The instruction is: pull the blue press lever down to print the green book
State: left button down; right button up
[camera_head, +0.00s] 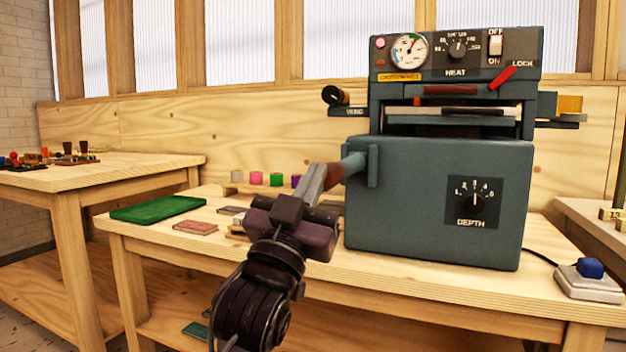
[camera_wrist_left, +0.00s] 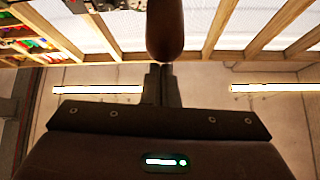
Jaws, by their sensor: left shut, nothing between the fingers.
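The press (camera_head: 420,200) is a blue-grey machine on the workbench. Its lever (camera_head: 355,162) comes out of the left side as a short blue arm with a brown grip (camera_head: 335,174). My left gripper (camera_head: 316,180) is shut and empty, with its fingertips right by the brown grip; I cannot tell whether they touch. In the left wrist view, the brown grip (camera_wrist_left: 165,30) stands just beyond the shut fingertips (camera_wrist_left: 160,75). A flat green slab, perhaps the green book (camera_head: 158,208), lies at the bench's left end. My right gripper is not in view.
A small reddish book (camera_head: 195,227) and several coloured spools (camera_head: 276,179) lie left of the press. A box with a blue button (camera_head: 590,268) sits at the bench's right end. A second table (camera_head: 120,172) stands at the left.

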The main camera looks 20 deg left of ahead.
pick_arm(q)
jog(key=shift+w+f, duration=0.2)
jog(key=shift+f, duration=0.4)
dwell(0.5)
dwell(0.7)
jog(key=shift+s+f+g, duration=0.1)
jog(key=shift+f+g, duration=0.05)
jog(key=shift+g, duration=0.15)
jog(key=v, duration=0.7)
jog(key=shift+s, duration=0.45)
dwell(0.7)
